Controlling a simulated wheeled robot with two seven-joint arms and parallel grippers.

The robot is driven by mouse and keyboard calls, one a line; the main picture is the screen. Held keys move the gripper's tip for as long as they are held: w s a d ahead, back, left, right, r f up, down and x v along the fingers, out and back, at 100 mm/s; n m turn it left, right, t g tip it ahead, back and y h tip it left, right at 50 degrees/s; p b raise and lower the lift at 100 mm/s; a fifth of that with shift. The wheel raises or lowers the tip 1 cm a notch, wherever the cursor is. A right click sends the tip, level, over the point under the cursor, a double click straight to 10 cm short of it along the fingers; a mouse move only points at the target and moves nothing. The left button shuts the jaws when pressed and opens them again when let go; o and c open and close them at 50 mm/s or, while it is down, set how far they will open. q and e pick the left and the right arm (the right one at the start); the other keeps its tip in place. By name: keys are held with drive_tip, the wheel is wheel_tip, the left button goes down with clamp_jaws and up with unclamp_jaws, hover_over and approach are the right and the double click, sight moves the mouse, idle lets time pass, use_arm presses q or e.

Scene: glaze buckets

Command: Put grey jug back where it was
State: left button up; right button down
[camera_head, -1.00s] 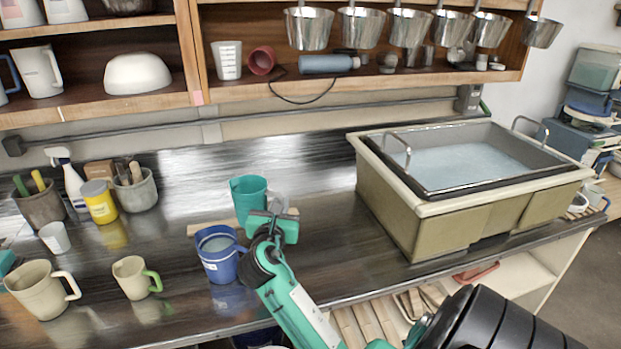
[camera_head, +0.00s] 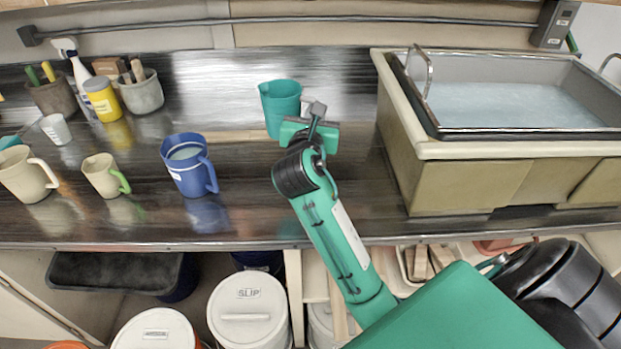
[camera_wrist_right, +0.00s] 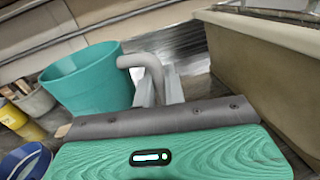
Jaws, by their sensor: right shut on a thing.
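No jug with a grey body shows. A teal jug (camera_head: 281,107) with a grey handle is at the middle of the counter, upright. It also shows in the right wrist view (camera_wrist_right: 90,82), where its grey handle (camera_wrist_right: 150,68) is between my fingers. My right gripper (camera_head: 310,118) is shut on this handle, at the jug's right side. Its fingers also show in the right wrist view (camera_wrist_right: 160,88). I cannot tell whether the jug's base touches the counter. My left gripper is not in view.
A blue jug (camera_head: 188,165) stands left of the teal one. A cream jug with a green handle (camera_head: 103,176) and a beige jug (camera_head: 26,174) stand farther left. A large basin (camera_head: 480,165) blocks the right. Pots and bottles stand at the back left.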

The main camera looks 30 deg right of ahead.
drive_tip(key=shift+f+b, duration=0.65)
drive_tip(key=shift+f, duration=8.1)
drive_tip(key=shift+f, duration=0.2)
drive_tip(key=c, duration=1.5)
unclamp_jaws()
drive_tip(key=shift+r, duration=0.1)
